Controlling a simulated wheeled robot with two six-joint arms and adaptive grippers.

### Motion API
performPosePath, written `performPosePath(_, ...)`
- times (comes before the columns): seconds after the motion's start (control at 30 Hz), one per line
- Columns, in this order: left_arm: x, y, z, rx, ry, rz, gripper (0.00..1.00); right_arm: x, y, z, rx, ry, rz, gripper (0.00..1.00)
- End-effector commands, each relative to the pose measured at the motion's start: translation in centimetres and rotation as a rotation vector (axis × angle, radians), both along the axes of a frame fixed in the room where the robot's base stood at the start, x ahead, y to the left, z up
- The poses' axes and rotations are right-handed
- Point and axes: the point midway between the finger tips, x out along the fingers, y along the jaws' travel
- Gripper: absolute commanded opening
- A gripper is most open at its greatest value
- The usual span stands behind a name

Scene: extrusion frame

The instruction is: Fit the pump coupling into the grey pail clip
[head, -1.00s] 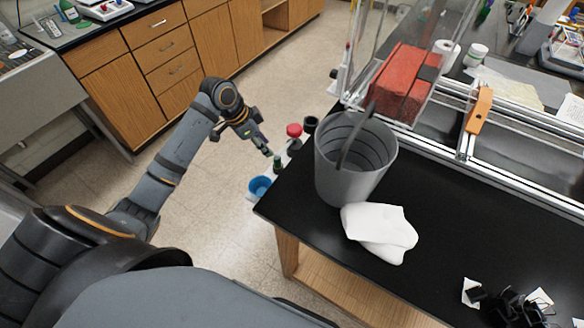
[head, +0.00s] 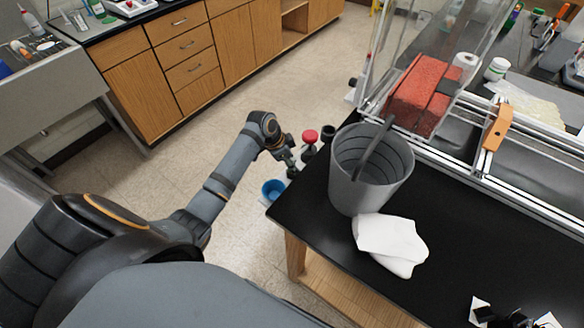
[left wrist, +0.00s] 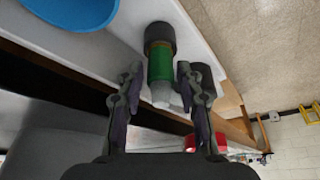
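A green cylinder with a dark cap and a pale end, likely the pump coupling, shows in the left wrist view (left wrist: 160,65). In the head view it stands in a row at the table's left edge, partly hidden by my left gripper (head: 287,158). In the left wrist view my left gripper (left wrist: 158,90) is open, its fingers on either side of the cylinder's pale end, with gaps visible. A grey pail (head: 352,195) with a dark handle stands upright on the black table. I cannot make out a separate clip on it.
A blue cup (head: 272,190) and a red-topped item (head: 310,136) flank the green cylinder. A white cloth (head: 390,236) lies in front of the pail. A red block (head: 415,100) and a metal rail with an orange piece (head: 498,127) are behind.

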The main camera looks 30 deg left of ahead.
Motion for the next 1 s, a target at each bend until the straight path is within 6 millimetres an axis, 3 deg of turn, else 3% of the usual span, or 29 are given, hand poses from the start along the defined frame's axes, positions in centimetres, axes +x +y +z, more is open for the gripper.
performPosePath(0.13, 0.0, 0.0, 0.0, 0.000, 0.000, 0.000, 0.36, 0.0, 0.4, -0.1, 0.004, -0.001, -0.002, 0.34)
performPosePath(0.4, 0.0, 0.0, 0.0, 0.000, 0.000, 0.000, 0.00, 0.1, 0.1, 0.0, 0.002, -0.001, -0.001, 0.34)
performPosePath(0.77, 0.0, 0.0, 0.3, 0.000, -0.002, -0.001, 0.00, 0.1, -0.5, -0.2, -0.006, -0.002, 0.003, 0.34)
performPosePath(1.0, -0.4, 0.3, 3.6, 0.004, -0.004, -0.001, 0.00, 0.1, -0.5, -1.2, -0.006, -0.001, 0.001, 0.34)
